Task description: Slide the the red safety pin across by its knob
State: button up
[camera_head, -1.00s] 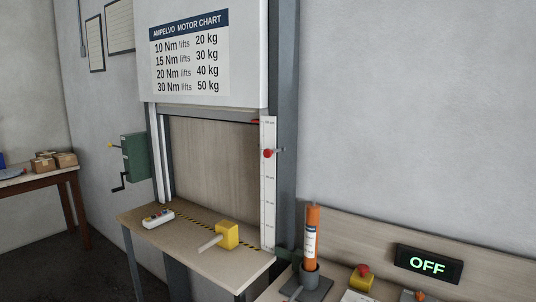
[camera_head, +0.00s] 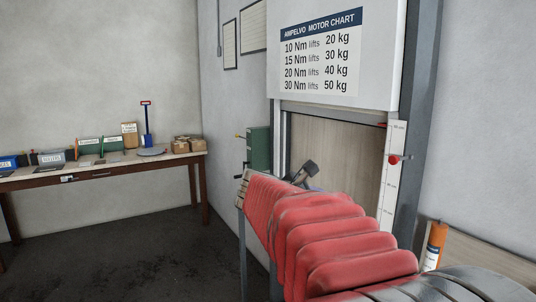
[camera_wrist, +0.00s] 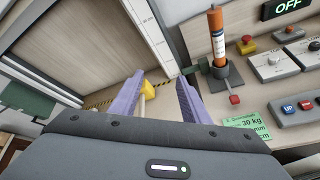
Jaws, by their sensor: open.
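The red safety pin's round knob (camera_head: 393,160) shows in the head view on the white scale strip beside the shutter. I cannot make it out in the wrist view. My gripper (camera_wrist: 160,82) has two purple fingers standing apart in the wrist view, with nothing held between them. It points down over the counter, and a yellow block (camera_wrist: 147,88) shows beyond the fingers. In the head view my red-sleeved arm reaches across the front of the shutter and hides most of the counter. The knob is to the right of my arm's far end and clear of it.
An orange cylinder (camera_wrist: 217,34) stands upright in a grey holder, with a red-tipped lever (camera_wrist: 235,99) beside it. A green box with a crank (camera_head: 258,149) is on the wall. A table (camera_head: 120,165) stands left.

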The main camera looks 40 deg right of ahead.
aim_at(392, 160)
jog(key=d+r+n+g+h, duration=0.3)
jog(key=d+r, duration=0.4)
jog(key=d, duration=0.7)
jog(key=shift+d+r+n+h, duration=0.2)
jog(key=shift+d+n+h, duration=0.2)
jog(key=shift+n+h, duration=0.55)
jog(key=d, duration=0.4)
jog(key=s+d, duration=0.1)
jog(key=d, duration=0.4)
jog(key=s+d, duration=0.1)
jog(key=d, duration=0.3)
jog(key=shift+s+d, duration=0.1)
jog(key=shift+d, duration=0.25)
jog(key=shift+c, duration=0.7)
grip_shut()
